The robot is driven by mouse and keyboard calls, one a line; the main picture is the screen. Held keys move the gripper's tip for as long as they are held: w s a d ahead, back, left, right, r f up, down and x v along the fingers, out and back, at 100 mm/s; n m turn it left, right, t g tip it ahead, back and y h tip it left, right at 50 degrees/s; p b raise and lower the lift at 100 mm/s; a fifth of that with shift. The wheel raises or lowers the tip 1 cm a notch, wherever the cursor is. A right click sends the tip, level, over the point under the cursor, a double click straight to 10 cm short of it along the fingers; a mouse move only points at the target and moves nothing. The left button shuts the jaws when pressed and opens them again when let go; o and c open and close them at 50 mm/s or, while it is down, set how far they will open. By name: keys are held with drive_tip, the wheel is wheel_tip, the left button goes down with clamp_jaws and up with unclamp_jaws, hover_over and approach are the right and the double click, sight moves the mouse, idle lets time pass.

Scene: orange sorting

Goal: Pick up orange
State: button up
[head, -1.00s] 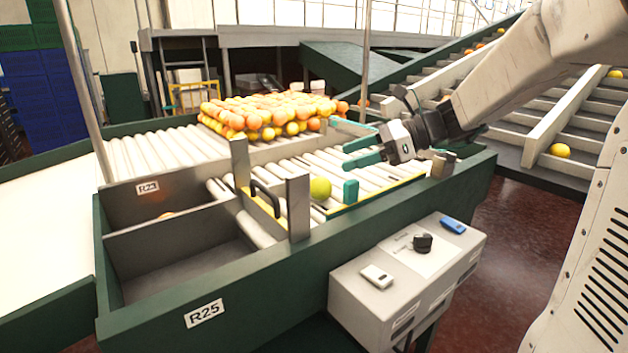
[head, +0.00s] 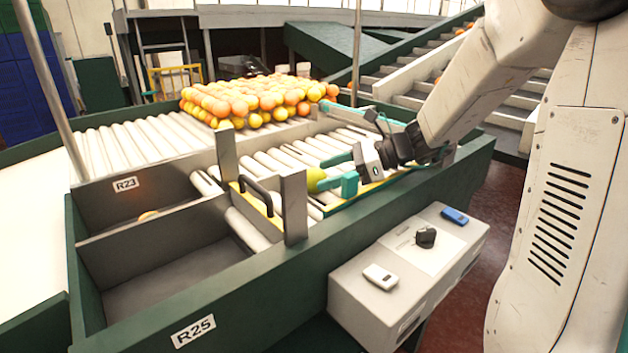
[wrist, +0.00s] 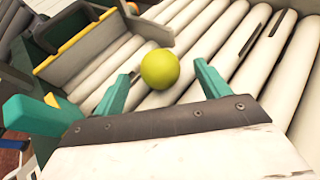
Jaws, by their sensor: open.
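A single yellow-green orange (head: 316,179) lies on the white rollers behind the metal gate post. It also shows in the wrist view (wrist: 160,69), just beyond and between the fingertips. My gripper (head: 340,172) is open, with teal fingers low over the rollers and pointing at the fruit. In the wrist view my gripper (wrist: 160,84) has one finger on each side of the gap, and nothing is held. In the head view a finger and the post partly hide the fruit.
A large pile of oranges (head: 255,100) lies on the rollers behind. A metal gate with a dark handle (head: 262,192) stands left of the fruit. Bins R23 and R25 (head: 165,265) are at left. A grey box (head: 400,275) with small devices stands in front.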

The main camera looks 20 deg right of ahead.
sight(307, 180)
drive_tip(key=x, duration=0.6)
drive_tip(key=shift+r, duration=0.1)
drive_tip(key=c, duration=1.1)
